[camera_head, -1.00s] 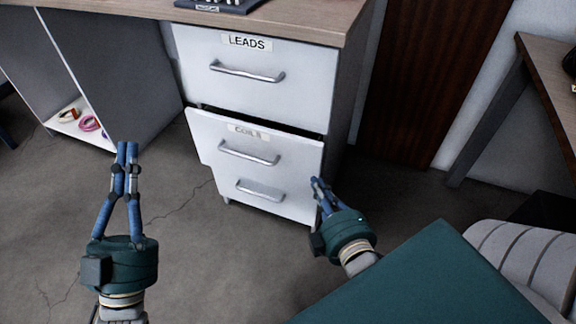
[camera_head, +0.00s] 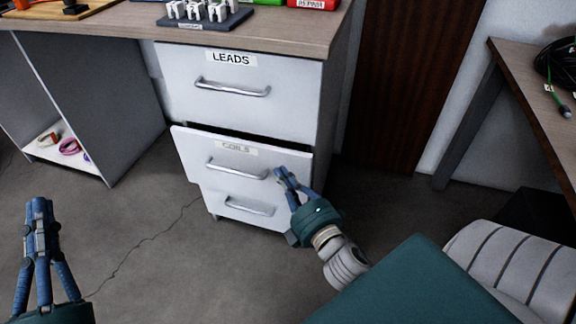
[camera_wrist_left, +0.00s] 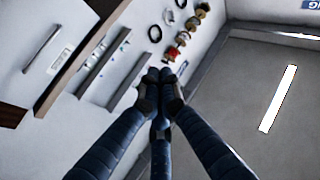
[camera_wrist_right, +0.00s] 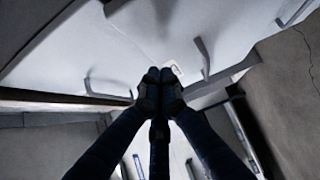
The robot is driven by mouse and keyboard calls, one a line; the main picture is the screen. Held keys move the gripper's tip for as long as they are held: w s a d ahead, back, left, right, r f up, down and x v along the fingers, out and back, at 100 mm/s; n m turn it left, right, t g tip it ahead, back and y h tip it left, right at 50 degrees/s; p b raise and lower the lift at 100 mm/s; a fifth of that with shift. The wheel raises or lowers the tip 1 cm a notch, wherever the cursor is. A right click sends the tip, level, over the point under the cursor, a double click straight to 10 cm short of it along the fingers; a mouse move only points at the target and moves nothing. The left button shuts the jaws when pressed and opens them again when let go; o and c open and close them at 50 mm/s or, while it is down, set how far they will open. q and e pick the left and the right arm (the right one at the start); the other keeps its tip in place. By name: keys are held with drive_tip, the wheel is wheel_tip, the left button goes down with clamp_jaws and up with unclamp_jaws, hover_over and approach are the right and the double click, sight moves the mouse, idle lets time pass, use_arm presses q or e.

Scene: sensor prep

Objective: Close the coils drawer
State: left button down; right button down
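The coils drawer (camera_head: 190,152) is the white middle drawer, labelled COILS, with a metal bar handle (camera_head: 237,171). It stands partly out, with a dark gap along its top edge. My right gripper (camera_head: 281,173) is at the right part of its front, just right of the handle. Its fingertips are together in the right wrist view (camera_wrist_right: 161,80), with a white front close behind them; I cannot tell whether they touch it. My left gripper (camera_head: 40,205) is over the floor at the far left. Its fingertips are together and empty in the left wrist view (camera_wrist_left: 160,78).
The LEADS drawer (camera_head: 240,100) above is shut. Another handle (camera_head: 248,207) shows below. A side table (camera_head: 520,75) with cable stands at the right. The floor left of the drawers is clear.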

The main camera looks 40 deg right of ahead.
sight(298, 159)
drive_tip(key=shift+w+d, duration=0.45)
drive_tip(key=shift+d, duration=0.2)
drive_tip(key=shift+w+d, duration=0.4)
drive_tip(key=shift+d, duration=0.25)
